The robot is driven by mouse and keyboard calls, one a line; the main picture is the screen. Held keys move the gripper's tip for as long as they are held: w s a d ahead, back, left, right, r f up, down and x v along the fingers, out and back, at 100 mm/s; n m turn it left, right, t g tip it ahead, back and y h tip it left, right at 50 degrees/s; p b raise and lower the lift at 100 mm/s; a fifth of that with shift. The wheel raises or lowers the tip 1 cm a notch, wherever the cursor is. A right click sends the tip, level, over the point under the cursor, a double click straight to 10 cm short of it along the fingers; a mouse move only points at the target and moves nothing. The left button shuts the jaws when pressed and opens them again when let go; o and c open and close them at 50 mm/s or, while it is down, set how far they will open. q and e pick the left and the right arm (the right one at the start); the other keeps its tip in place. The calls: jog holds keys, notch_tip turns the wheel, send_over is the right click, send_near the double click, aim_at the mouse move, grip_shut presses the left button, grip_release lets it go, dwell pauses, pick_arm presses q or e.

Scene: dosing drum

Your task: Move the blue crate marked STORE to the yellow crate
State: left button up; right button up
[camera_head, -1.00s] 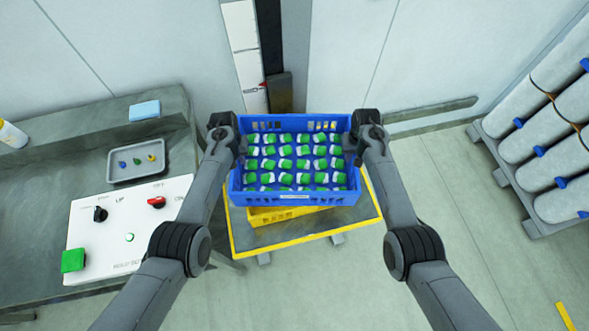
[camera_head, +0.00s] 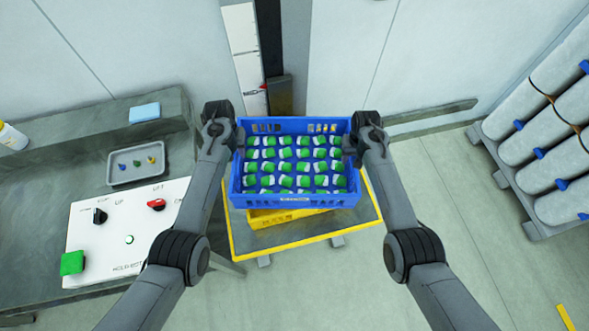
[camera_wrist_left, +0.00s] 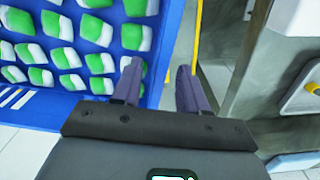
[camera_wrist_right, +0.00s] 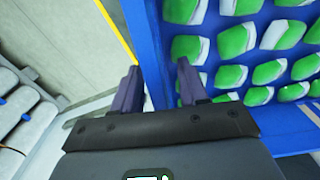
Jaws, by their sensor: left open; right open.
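The blue crate (camera_head: 290,199), full of green-and-white packs, is directly over the yellow crate (camera_head: 285,217). It looks stacked on it, though the contact is hidden. The label on its front is too small to read. The yellow crate shows only as a strip at the front, slightly turned. My left gripper (camera_head: 238,148) is open at the blue crate's left side wall, and my right gripper (camera_head: 352,148) is open at its right side wall. In the left wrist view (camera_wrist_left: 160,85) and the right wrist view (camera_wrist_right: 160,85), the fingers stand apart on either side of the wall's edge.
The crates stand on a yellow-edged platform (camera_head: 352,220). A bench at the left carries a control panel (camera_head: 125,262) with a green button and knobs, a grey tray (camera_head: 137,167) and a blue sponge (camera_head: 144,112). Grey cylinders (camera_head: 560,135) lie racked at the right.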

pick_arm(q)
notch_tip(320, 180, up, 6)
jog(key=shift+f, duration=0.25)
jog(key=shift+r, duration=0.5)
pick_arm(e)
jog(key=shift+r, duration=0.2)
notch_tip(320, 180, up, 12)
jog(key=shift+f, duration=0.2)
